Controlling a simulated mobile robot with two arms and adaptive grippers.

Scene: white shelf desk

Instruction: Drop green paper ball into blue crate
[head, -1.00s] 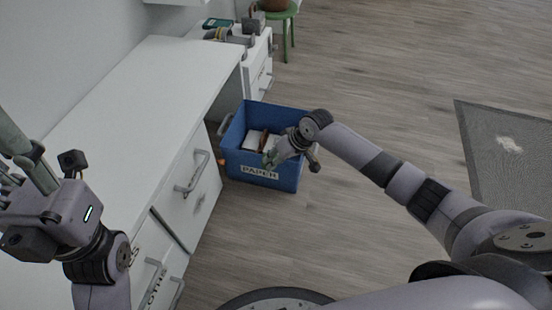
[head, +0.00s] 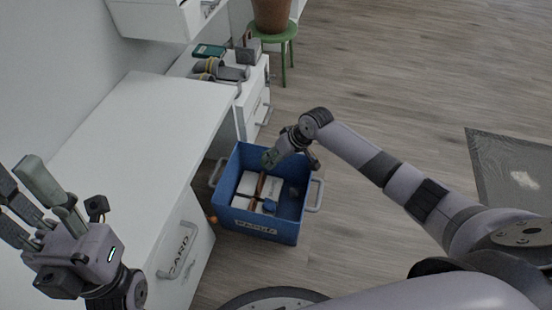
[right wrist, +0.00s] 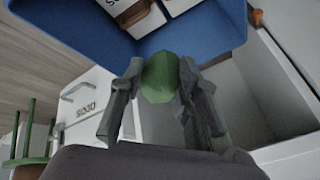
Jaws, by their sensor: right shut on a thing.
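The green paper ball (right wrist: 160,77) sits between the fingers of my right gripper (right wrist: 158,85), which is shut on it. The ball is hard to tell from the fingers there. The crate is open-topped, with a label on its front wall, and holds white and brown items and a small blue one. Its blue wall also shows in the right wrist view (right wrist: 205,32). My left gripper (head: 22,180) is open and empty at the lower left.
The white desk (head: 130,125) stands left of the crate, its drawers facing it. Behind is a white drawer unit (head: 252,110) with several items on top, and a green stool (head: 285,40) with a brown pot. A dark mat (head: 510,165) lies on open floor to the right.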

